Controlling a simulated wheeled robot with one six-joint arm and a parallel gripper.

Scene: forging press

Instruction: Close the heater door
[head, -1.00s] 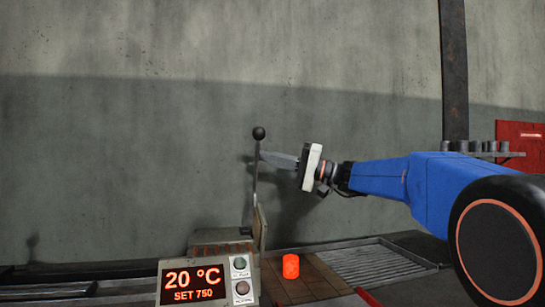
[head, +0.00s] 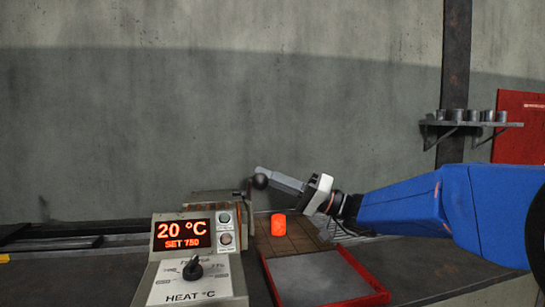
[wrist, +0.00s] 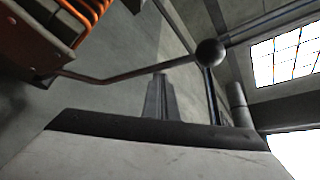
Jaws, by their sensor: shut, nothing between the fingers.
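The heater (head: 208,199) is a low pale box behind the control panel, partly hidden by it. The door plate itself is hard to make out. My gripper (head: 264,173) is shut and empty, its fingers pointing left, overlapping or just beside the knob; contact is unclear. In the wrist view the shut fingers (wrist: 158,95) lie below the rod, with the knob (wrist: 210,52) to their upper right. Orange coils (wrist: 85,22) show at the heater's upper left.
A glowing orange billet (head: 278,226) stands on the brick surface below my gripper. The control panel (head: 186,236) reads 20 °C, SET 750. A red-edged grey tray (head: 315,278) lies in front. A wall shelf (head: 470,124) with cups is at the right.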

